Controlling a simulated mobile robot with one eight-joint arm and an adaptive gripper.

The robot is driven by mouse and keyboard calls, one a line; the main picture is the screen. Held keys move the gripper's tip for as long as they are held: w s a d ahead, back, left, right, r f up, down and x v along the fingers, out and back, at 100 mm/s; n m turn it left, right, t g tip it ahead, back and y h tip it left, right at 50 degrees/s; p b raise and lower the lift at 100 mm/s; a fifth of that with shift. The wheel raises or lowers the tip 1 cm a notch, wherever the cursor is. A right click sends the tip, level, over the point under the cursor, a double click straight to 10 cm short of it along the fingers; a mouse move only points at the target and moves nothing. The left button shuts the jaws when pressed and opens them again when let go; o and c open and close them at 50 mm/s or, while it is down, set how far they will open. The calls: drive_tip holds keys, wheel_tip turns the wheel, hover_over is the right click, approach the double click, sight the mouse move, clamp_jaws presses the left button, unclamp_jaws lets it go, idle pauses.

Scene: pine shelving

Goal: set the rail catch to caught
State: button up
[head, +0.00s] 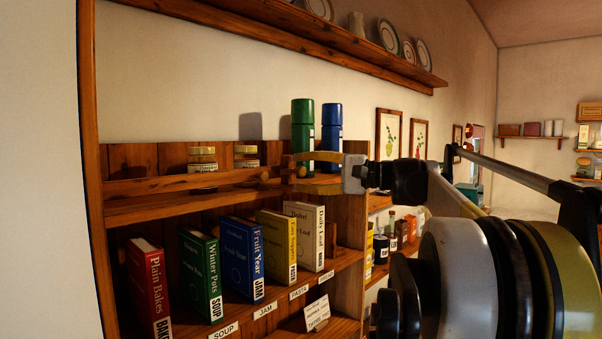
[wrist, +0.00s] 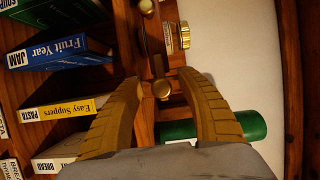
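A wooden rail (head: 180,184) runs across the front of the top shelf, in front of two jars. A small round brass-coloured knob (head: 264,176) shows near its right end. I cannot tell whether the catch is caught.
Green (head: 303,125) and blue (head: 332,126) canisters stand close behind my gripper. Two jars with gold lids (head: 202,156) stand behind the rail. Labelled books, including a blue one (head: 242,258), fill the shelf below. A plate shelf (head: 300,30) hangs above.

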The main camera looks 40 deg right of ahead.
drive_tip(key=v, duration=1.2)
idle(0.4)
drive_tip(key=w+a+f+n+g+h+b, duration=0.1)
drive_tip(key=a+f+g+b, duration=0.2)
drive_tip(key=a+f+b, duration=0.55)
drive_tip(key=w+a+f+n+g+b, duration=0.15)
drive_tip(key=a+f+b, duration=0.25)
drive_tip(key=a+f, duration=0.95)
drive_tip(key=w+a+f+n+g+h+b, duration=0.1)
drive_tip(key=a+f+g+b, duration=0.35)
drive_tip(key=f, duration=1.15)
drive_tip(key=s+a+f+n+h+b, duration=0.2)
drive_tip(key=f+b, duration=0.5)
drive_tip(key=f, duration=0.7)
drive_tip(key=s+a+f+n+h+b, duration=0.2)
drive_tip(key=s+a+f+n+b, duration=0.2)
drive_tip(key=f, duration=0.9)
drive_tip(key=s+a+f+n+h+b, duration=0.2)
drive_tip(key=s+a+f+b, duration=0.4)
drive_tip(key=f+b, duration=0.6)
wheel_tip(320, 180, down, 3)
drive_tip(key=shift+s+a+r+n, duration=0.15)
drive_tip(key=shift+s+a+n, duration=0.3)
drive_tip(key=shift+a, duration=0.1)
